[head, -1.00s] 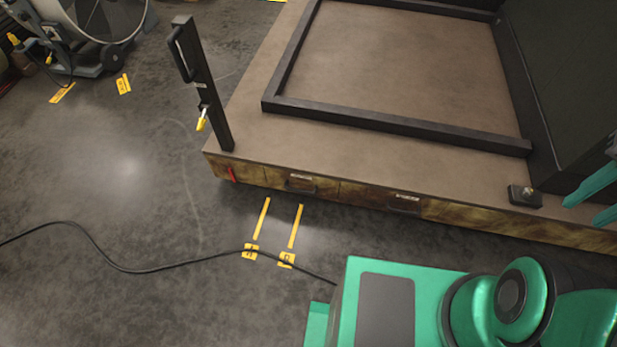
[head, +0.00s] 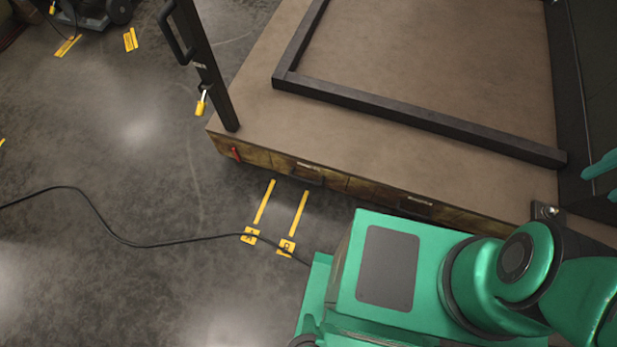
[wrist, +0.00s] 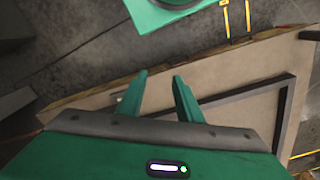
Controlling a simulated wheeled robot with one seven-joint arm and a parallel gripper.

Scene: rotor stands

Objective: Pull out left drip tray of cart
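The cart (head: 258,125) is a low brown platform with a black raised frame on its deck. Its front side has two drawer-like trays with dark handles. The left drip tray (head: 297,168) is near the front left corner and looks shut. The other tray (head: 405,202) is to its right, partly hidden by my green base. In the wrist view, my gripper (wrist: 160,80) has two green fingers spread apart with nothing between them, above the cart deck (wrist: 221,75). In the head view, only a fingertip shows at the right edge.
A black post with a handle (head: 203,65) stands at the cart's left corner. A red tag or lever (head: 235,153) is on the front side. Yellow floor strips marked A (head: 250,236) and B (head: 287,247) lie before the left tray. A black cable (head: 130,241) crosses the floor.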

